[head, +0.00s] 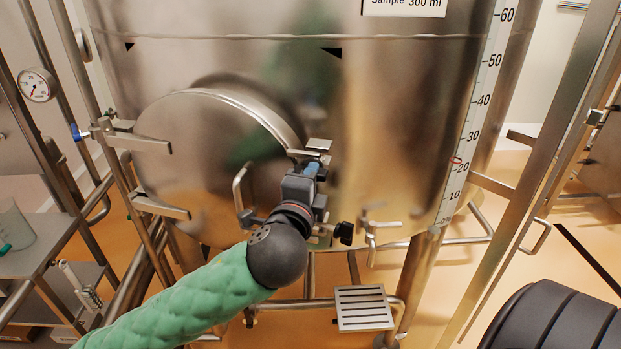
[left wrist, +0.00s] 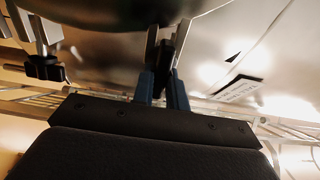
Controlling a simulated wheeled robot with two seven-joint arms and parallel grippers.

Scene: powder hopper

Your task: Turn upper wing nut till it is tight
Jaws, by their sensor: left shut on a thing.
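The hopper (head: 390,120) is a large steel vessel with a round door (head: 190,130) on its front. My left gripper (head: 313,168) is at the door's right edge, at the upper clamp (head: 318,145). In the left wrist view its two blue fingers (left wrist: 163,88) are shut on the dark upper wing nut (left wrist: 165,52). In the head view the gripper hides that nut, and how tight it is cannot be seen. The black lower wing nut (head: 343,233) sits below; it also shows in the left wrist view (left wrist: 45,68). My right gripper is in neither view.
A door handle (head: 240,185) is just left of my gripper. Hinge arms (head: 150,145) are at the door's left. A valve pipe (head: 372,235) and a step (head: 363,307) are lower right. Steel posts stand on both sides. A shelf with a beaker (head: 14,228) is far left.

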